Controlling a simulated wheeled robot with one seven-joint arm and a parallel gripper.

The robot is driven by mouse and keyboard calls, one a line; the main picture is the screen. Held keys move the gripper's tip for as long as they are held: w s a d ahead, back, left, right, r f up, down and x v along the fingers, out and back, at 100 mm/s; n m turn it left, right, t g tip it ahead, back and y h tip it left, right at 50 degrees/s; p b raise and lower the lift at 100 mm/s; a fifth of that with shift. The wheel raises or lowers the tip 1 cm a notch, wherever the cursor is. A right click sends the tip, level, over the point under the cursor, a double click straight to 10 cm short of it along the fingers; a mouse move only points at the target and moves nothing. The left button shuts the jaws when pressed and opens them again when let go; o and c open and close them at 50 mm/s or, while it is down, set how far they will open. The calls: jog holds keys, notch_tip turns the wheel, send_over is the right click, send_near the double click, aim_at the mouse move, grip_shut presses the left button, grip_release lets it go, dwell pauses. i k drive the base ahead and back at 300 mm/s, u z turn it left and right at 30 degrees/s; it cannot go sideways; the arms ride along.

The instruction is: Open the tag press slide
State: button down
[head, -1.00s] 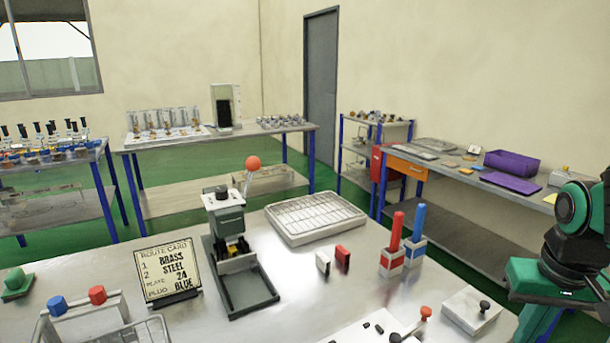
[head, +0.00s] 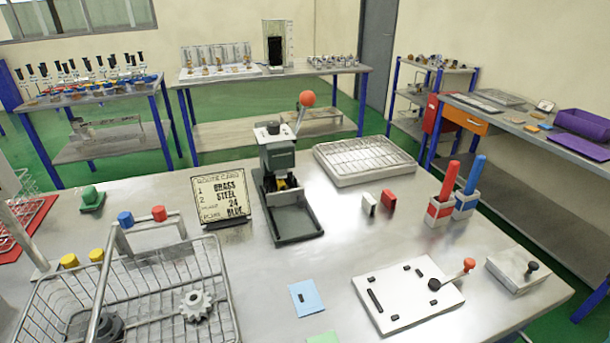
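The tag press (head: 277,155) stands upright on the steel table, a dark green-grey body with a black knob on top. Its lever ends in an orange-red ball (head: 307,98) raised at the upper right. A dark, shallow tray-like base (head: 299,226) reaches forward from under the press head. A small yellow and dark part (head: 287,183) shows under the head. The slide is too small to pick out clearly, and I cannot tell how far in or out it is. My gripper is not in view.
A route card (head: 221,197) stands left of the press. A wire rack tray (head: 365,160) lies behind right. Red and white blocks (head: 388,201) and red and blue handles (head: 447,180) stand to the right. A wire basket (head: 150,290) fills the front left.

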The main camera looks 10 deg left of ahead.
aim_at(292, 194)
jog(key=u, duration=1.25)
jog(key=k, duration=0.85)
jog(key=z, duration=0.3)
jog(key=i, duration=1)
